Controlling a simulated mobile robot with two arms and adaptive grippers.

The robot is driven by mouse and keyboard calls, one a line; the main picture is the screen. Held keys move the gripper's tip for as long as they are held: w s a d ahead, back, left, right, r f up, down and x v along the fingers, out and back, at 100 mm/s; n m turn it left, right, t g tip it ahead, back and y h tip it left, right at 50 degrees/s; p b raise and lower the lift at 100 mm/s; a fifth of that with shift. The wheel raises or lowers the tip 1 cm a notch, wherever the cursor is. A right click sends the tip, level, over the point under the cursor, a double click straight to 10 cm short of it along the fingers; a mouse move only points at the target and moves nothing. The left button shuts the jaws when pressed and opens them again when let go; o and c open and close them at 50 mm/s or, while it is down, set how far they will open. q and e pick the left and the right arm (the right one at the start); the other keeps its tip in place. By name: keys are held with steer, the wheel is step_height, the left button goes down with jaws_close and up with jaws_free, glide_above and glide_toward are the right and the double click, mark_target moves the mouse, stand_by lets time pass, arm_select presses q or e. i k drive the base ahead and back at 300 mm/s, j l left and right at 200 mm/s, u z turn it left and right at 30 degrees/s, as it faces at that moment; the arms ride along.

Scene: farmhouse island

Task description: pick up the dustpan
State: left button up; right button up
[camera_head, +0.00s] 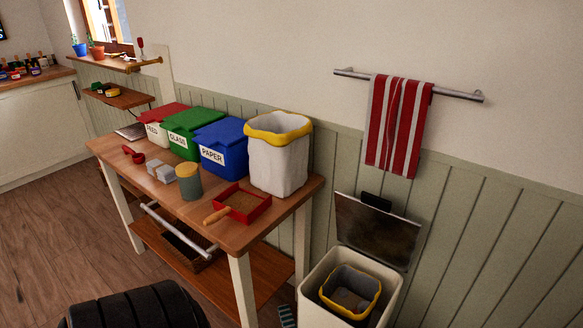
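The dustpan (261,211) is a shallow red tray with a light wooden handle. It lies on the wooden top of the island (222,234), near the front right part. Its handle points toward the front left edge. Its inside looks brown; I cannot tell whether that is dirt or shadow. Neither of my grippers shows in this view, and nothing is touching the dustpan from above.
Behind the dustpan stands a white bin with a yellow rim (279,155). A green-grey canister (190,184) and grey blocks (162,172) are to its left. Blue (222,148), green (187,132) and red-lidded (160,124) bins line the back. An open-lidded bin (393,296) stands right.

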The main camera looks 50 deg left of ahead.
mark_target(240, 205)
steer(key=k+j+z, duration=0.15)
steer(key=j+z, duration=0.15)
steer(key=j, duration=0.25)
steer(key=k+j+z, duration=0.25)
steer(key=j, duration=0.3)
steer(key=k+j+z, duration=0.3)
steer(key=j, duration=0.2)
steer(key=k+j+z, duration=0.25)
steer(key=j, duration=0.15)
